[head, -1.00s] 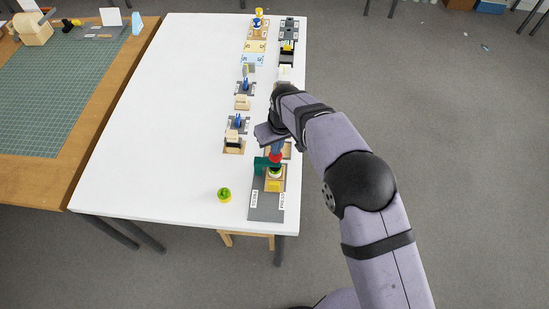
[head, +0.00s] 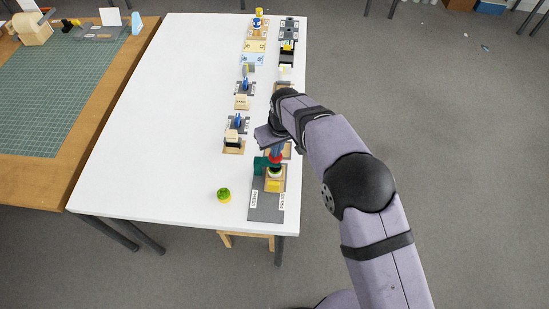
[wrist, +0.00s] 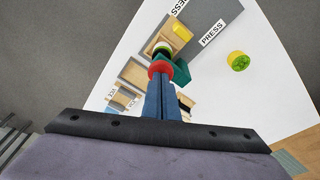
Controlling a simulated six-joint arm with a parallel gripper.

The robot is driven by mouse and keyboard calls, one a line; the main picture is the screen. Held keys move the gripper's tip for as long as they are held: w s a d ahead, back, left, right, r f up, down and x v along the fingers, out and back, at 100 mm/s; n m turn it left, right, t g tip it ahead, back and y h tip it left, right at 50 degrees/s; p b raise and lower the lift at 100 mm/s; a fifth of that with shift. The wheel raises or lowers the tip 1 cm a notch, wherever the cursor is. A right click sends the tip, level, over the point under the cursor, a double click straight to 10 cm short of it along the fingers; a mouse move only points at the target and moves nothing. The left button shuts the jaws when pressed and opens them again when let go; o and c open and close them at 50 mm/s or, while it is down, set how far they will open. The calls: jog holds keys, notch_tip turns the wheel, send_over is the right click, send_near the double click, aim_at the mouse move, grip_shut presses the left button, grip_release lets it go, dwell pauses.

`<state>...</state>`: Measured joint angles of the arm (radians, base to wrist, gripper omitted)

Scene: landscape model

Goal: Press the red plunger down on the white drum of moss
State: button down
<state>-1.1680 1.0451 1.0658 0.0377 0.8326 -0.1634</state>
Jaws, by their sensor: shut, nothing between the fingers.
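The red plunger (head: 275,160) has a round red head and stands over the white drum (wrist: 163,47), which shows a green band of moss below the head. The drum is on the press stand, next to a teal block (head: 260,165). My gripper (wrist: 161,82) has blue fingers, closed together with nothing between them. It points down, with its tips at the red head in both views. They seem to touch it, but the exact contact is hard to tell. The fingers and head hide part of the drum.
A grey base plate (head: 266,212) labelled PRESS carries a yellow block (head: 273,185). A yellow pot with a green top (head: 223,195) stands left of it. Several small stations line the white table (head: 150,130) behind; its left side is clear.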

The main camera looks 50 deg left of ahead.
jog(key=shift+d+f, duration=0.15)
jog(key=shift+f, duration=0.35)
dwell(0.8)
jog(key=shift+r, duration=0.1)
jog(key=shift+r+p, duration=1.95)
jog(key=shift+r, duration=1.6)
